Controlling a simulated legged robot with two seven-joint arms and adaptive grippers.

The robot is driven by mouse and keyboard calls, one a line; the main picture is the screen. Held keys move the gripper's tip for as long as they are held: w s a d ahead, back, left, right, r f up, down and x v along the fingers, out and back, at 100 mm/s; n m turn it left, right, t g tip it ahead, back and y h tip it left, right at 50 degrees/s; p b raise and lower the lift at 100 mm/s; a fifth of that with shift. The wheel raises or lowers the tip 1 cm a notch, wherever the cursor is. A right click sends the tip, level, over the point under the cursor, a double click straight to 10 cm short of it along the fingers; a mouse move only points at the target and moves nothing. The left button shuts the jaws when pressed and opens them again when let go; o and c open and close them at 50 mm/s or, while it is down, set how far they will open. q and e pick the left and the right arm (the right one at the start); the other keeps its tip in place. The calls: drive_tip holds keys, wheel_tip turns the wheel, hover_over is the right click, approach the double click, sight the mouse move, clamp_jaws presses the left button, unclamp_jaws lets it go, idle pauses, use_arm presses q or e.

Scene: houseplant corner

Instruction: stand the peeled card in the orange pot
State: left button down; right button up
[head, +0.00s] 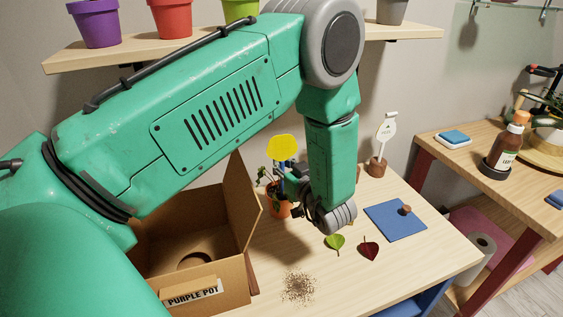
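The orange pot (278,207) stands on the light wooden table behind the cardboard box, with a small green plant at its left side. A yellow card (283,147) is upright just above the pot, and its dark stem runs down toward the pot. My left gripper (287,183) is beside that stem, just over the pot's rim. My forearm and wrist hide part of it, so I cannot tell whether its fingers are closed on the stem or whether the stem touches the soil. My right gripper is not in view.
An open cardboard box (215,240) labelled "PURPLE POT" stands at left. A white card (386,128) stands in a brown holder behind. A blue mat (396,220), a green leaf (335,242), a dark red leaf (368,249) and spilled soil (298,288) lie on the table. Shelf pots stand above.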

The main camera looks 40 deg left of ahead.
use_arm(q)
drive_tip(key=shift+a+f, duration=0.1)
drive_tip(key=shift+a, duration=0.05)
drive_tip(key=shift+d, duration=0.25)
drive_tip(key=shift+a+f+b, duration=0.1)
drive_tip(key=shift+f+b, duration=0.2)
drive_tip(key=shift+f, duration=0.15)
idle(0.3)
drive_tip(key=shift+f, duration=0.2)
idle(0.3)
drive_tip(key=shift+f+b, duration=1.6)
drive_tip(key=shift+f, duration=0.55)
drive_tip(key=c, duration=1.6)
unclamp_jaws()
drive_tip(key=shift+c, duration=0.2)
drive_tip(key=p+v, duration=0.1)
drive_tip(key=v, duration=0.9)
drive_tip(key=shift+p, duration=0.3)
